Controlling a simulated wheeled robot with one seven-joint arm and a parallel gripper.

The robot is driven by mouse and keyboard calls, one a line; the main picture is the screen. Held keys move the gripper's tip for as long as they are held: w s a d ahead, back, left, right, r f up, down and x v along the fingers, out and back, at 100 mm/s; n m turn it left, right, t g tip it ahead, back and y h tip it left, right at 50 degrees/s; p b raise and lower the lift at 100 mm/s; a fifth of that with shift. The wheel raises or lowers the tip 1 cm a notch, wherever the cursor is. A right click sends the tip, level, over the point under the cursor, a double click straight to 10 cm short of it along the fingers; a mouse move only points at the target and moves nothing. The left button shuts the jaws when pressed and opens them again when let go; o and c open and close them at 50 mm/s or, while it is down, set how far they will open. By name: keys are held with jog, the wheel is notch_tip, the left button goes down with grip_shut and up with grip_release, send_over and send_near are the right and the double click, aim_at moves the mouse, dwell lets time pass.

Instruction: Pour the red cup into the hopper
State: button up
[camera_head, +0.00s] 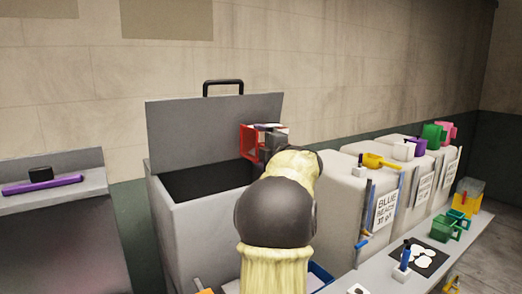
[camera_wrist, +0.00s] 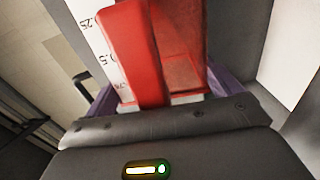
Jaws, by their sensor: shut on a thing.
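The red cup (camera_head: 248,140) is a square-sided measuring cup held up over the right part of the hopper opening. In the wrist view the red cup (camera_wrist: 185,60) fills the upper middle, with a white scale marked .25 and 0.5 on its side. My gripper (camera_head: 272,146) is shut on the cup; its purple fingers show at either side in the wrist view. The hopper (camera_head: 205,225) is a grey box with a dark opening and its lid (camera_head: 190,125) raised at the back. My arm hides the hopper's right front. The cup's contents and exact tilt are unclear.
White bins (camera_head: 345,190) with labels stand to the right, carrying yellow, white, purple, green and pink scoops. A black mat (camera_head: 422,262) with white discs and a green cup (camera_head: 445,228) are on the bench. A purple bar (camera_head: 42,185) lies on the left machine.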

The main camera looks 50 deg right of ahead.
jog(key=shift+f, duration=0.15)
jog(key=shift+w+a+f+n+b, duration=0.1)
jog(key=shift+w+a+n+b, duration=0.1)
jog(key=shift+n+b, duration=0.3)
jog(key=shift+s+b, duration=0.15)
jog(key=shift+b, duration=0.35)
jog(key=shift+a+n, duration=0.1)
jog(key=shift+n, duration=0.3)
jog(key=shift+w+a+n+b, duration=0.15)
jog(key=shift+a+n+b, duration=0.2)
jog(key=shift+n+b, duration=0.55)
jog(key=shift+w+a+n+b, duration=0.15)
jog(key=shift+a+n+b, duration=0.35)
jog(key=shift+b, duration=0.6)
jog(key=shift+n, duration=0.4)
jog(key=shift+d+r, duration=0.1)
jog(key=shift+r, duration=0.1)
